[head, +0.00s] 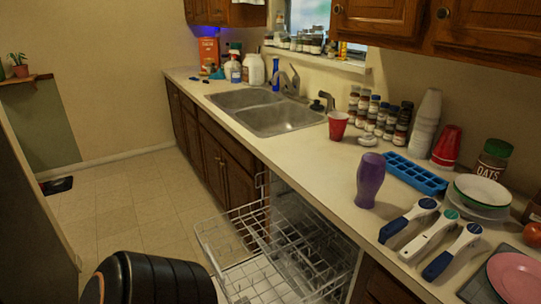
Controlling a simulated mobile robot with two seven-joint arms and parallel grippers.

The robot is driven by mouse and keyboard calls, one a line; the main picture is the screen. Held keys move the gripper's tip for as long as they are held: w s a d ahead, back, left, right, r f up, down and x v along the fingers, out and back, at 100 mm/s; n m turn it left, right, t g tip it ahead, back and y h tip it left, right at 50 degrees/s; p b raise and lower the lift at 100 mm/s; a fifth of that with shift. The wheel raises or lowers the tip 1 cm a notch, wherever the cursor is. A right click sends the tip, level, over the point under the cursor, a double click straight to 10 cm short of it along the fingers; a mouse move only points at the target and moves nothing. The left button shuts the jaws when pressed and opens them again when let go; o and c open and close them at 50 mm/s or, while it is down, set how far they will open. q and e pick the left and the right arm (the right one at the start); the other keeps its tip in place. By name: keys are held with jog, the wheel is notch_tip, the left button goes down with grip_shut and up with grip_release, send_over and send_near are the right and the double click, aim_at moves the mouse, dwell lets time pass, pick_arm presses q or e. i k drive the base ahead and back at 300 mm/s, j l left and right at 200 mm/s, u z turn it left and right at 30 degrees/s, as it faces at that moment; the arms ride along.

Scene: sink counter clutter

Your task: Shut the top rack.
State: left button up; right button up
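The top rack (232,235) is a white wire basket in the lower middle of the head view. It is pulled out of the dishwasher under the counter, and its front end sticks out over the floor side. It looks empty. More white wire rack (268,274) shows below it, and the two overlap, so their edges are hard to tell apart. The dishwasher's inside is mostly hidden by the counter and the wires. Neither of my grippers is in view.
A black rounded thing with a brown edge (150,280) is at the lower left, close to the rack's front; I cannot tell what it is.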

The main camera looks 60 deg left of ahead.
aim_at(273, 254)
jog(key=u, duration=1.9)
jog(key=i+j+z, duration=0.1)
jog(key=z, duration=0.35)
